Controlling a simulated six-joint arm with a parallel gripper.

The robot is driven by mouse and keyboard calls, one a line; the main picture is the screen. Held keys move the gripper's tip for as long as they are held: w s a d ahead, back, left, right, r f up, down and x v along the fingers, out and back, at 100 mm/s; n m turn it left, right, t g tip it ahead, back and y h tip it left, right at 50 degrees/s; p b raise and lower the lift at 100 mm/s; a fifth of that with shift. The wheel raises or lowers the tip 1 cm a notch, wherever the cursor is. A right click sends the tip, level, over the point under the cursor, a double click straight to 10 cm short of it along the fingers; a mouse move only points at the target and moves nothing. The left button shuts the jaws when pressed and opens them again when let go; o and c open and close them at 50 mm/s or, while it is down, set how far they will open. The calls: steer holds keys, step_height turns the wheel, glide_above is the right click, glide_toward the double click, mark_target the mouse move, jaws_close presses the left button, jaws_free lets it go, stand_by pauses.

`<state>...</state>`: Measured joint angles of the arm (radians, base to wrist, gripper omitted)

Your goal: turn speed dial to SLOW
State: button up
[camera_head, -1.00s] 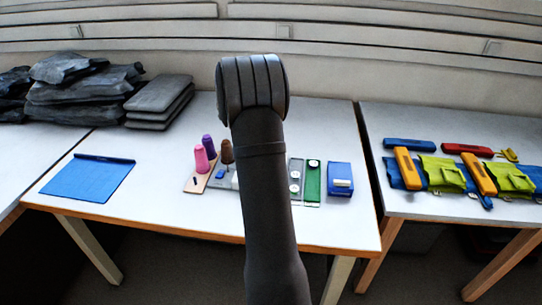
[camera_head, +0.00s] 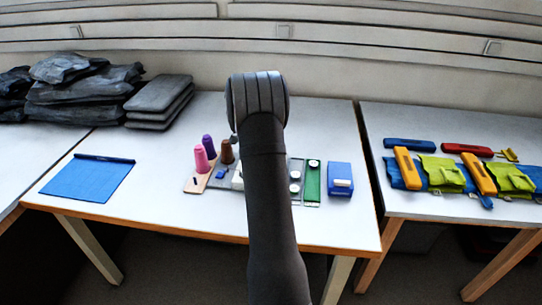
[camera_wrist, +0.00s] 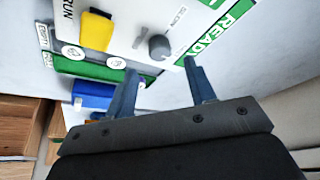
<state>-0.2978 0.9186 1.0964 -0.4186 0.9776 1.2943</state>
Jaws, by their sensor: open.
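The speed dial, a round grey knob (camera_wrist: 160,46), shows in the wrist view on a white panel (camera_wrist: 215,22). Small labels are beside it, too small to read surely. A yellow lever or block (camera_wrist: 96,30) is left of it, near the word RUN. My gripper (camera_wrist: 160,67) is open and empty. Its two blue fingers point toward the panel, their tips just below the knob in the picture; I see no contact. In the head view my arm hides the dial and my fingers.
A green READY strip edges the panel. A green board (camera_head: 313,185) and a blue box (camera_head: 340,179) lie right. A blue mat (camera_head: 88,180) lies far left.

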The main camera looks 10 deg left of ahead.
steer(key=x, duration=0.5)
steer(key=shift+f, duration=0.1)
steer(key=c, duration=1)
